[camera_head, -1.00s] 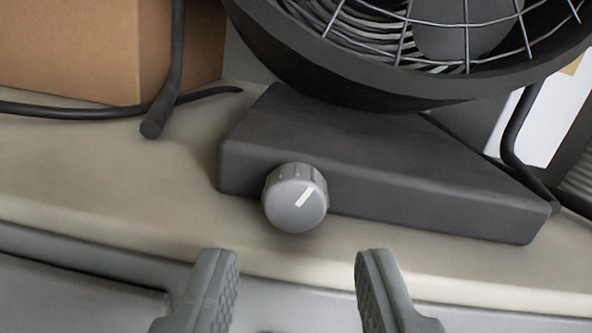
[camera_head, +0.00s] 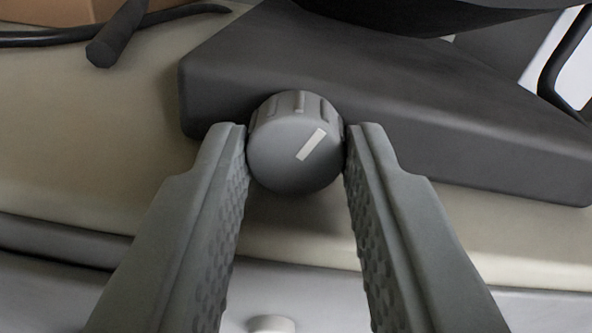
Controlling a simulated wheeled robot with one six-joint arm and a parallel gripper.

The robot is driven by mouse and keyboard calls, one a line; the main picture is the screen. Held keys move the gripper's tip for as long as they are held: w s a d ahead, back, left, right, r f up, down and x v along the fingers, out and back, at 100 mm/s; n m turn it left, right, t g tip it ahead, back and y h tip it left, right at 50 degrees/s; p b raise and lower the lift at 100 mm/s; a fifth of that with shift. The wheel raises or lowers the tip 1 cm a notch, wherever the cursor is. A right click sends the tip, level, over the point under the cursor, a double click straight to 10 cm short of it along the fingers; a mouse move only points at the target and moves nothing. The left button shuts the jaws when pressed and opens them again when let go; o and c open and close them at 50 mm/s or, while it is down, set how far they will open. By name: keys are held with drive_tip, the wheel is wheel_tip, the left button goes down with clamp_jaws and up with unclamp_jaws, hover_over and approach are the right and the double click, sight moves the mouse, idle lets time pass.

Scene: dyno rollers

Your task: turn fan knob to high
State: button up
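The grey round fan knob (camera_head: 290,150) sits on the front face of the fan's dark base (camera_head: 400,115). Its white pointer mark is tilted toward the upper right. My gripper (camera_head: 296,142) has one finger on each side of the knob, with the fingertips close beside its left and right edges. The fingers are spread about as wide as the knob. I cannot tell for sure whether they touch it. The fan's round housing (camera_head: 420,12) shows only as a dark edge at the top.
The base stands on a beige surface (camera_head: 110,140) with a rounded front edge. A black tubular leg end (camera_head: 115,40) and a cardboard box (camera_head: 45,10) are at the upper left. A small pale round thing (camera_head: 271,324) is at the bottom.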

drive_tip(key=shift+m, duration=1.5)
drive_tip(key=o, duration=0.7)
drive_tip(key=shift+s, duration=0.15)
drive_tip(key=s+d, duration=0.1)
drive_tip(key=s, duration=0.4)
drive_tip(key=s+d, duration=0.1)
drive_tip(key=s, duration=0.5)
drive_tip(key=s+d, duration=0.1)
drive_tip(key=s, duration=0.5)
drive_tip(key=shift+f, duration=0.1)
drive_tip(key=shift+w, duration=0.1)
